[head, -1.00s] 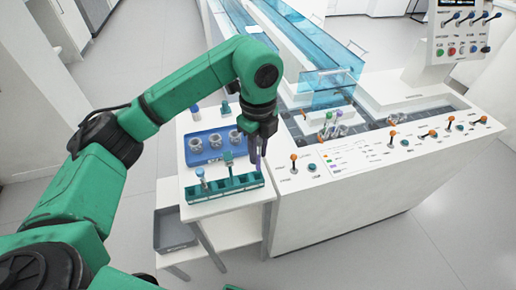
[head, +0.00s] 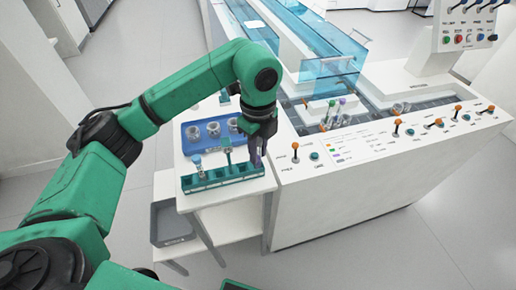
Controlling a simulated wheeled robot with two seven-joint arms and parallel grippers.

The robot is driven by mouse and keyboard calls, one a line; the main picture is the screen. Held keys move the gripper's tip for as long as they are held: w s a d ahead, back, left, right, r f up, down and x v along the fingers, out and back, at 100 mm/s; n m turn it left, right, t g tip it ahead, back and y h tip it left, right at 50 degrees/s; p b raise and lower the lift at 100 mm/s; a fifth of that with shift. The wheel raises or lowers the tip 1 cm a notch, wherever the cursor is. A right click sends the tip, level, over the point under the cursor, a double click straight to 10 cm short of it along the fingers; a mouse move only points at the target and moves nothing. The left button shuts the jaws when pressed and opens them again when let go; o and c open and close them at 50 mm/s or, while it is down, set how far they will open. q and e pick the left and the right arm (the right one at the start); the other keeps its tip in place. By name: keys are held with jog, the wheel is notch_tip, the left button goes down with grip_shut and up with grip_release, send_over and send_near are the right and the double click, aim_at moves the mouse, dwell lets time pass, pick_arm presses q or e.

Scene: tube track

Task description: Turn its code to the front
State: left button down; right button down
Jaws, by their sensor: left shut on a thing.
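My left gripper (head: 259,150) points down over the right end of the teal tube rack (head: 222,182) on the white side table. It is shut on a tube (head: 264,158) with a purple tint, mostly hidden by the fingers. I cannot tell whether the tube's lower end is in the rack, and its code cannot be made out. Another tube (head: 198,166) with a blue cap stands at the left of the rack. A teal upright piece (head: 227,152) rises from the rack's middle. My right gripper is not in view.
A blue tray (head: 186,141) with several round metal-grey holders lies behind the rack. The white track machine (head: 340,200) stands to the right, with orange-topped levers, blue clear covers and several capped tubes (head: 335,108). A grey bin (head: 172,222) sits on the lower shelf.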

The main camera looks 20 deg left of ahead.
pick_arm(q)
jog(key=shift+f, duration=0.3)
